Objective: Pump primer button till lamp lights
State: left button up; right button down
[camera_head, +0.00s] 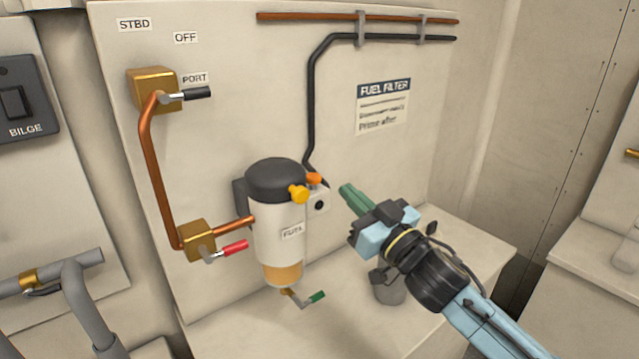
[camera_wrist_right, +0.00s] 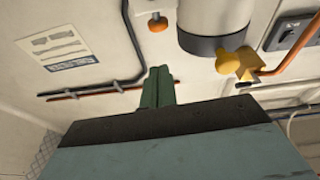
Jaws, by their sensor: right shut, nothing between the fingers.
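The fuel filter (camera_head: 279,225) has a white body, a black cap and an amber bowl. A yellow-orange knob (camera_head: 299,194) sits at the cap's side; it also shows in the wrist view (camera_wrist_right: 234,62). An orange button (camera_head: 314,179) sits on a small white box (camera_head: 318,201) beside the cap, and in the wrist view (camera_wrist_right: 157,23). No label shows which is the primer. A dark round spot (camera_head: 319,205) on the box may be the lamp; it looks unlit. My right gripper (camera_head: 346,190) is shut and empty, right of the box, apart from it. My left gripper is not in view.
Copper pipe and brass valves (camera_head: 152,92) with black and red levers (camera_head: 236,247) stand left of the filter. A green drain lever (camera_head: 316,298) hangs below it. A black pipe (camera_head: 312,110) runs above. A grey cup (camera_head: 389,291) stands on the ledge below my gripper.

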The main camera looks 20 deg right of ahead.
jog(key=shift+s+a+r+n+y, duration=0.1)
jog(key=shift+r+n+y, duration=0.1)
jog(key=shift+r, duration=0.2)
jog(key=shift+a+r+n+y, duration=0.1)
jog(key=shift+r+y, duration=0.1)
jog(key=shift+r, duration=0.2)
jog(key=p+x, duration=0.2)
jog(key=x, duration=0.8)
jog(key=shift+w+a+r, duration=0.1)
jog(key=shift+w+r, duration=0.05)
jog(key=shift+w, duration=0.05)
jog(key=shift+s+d+f, duration=0.1)
jog(key=shift+f, duration=0.95)
jog(key=shift+s+d+f, duration=0.1)
jog(key=shift+f, duration=1)
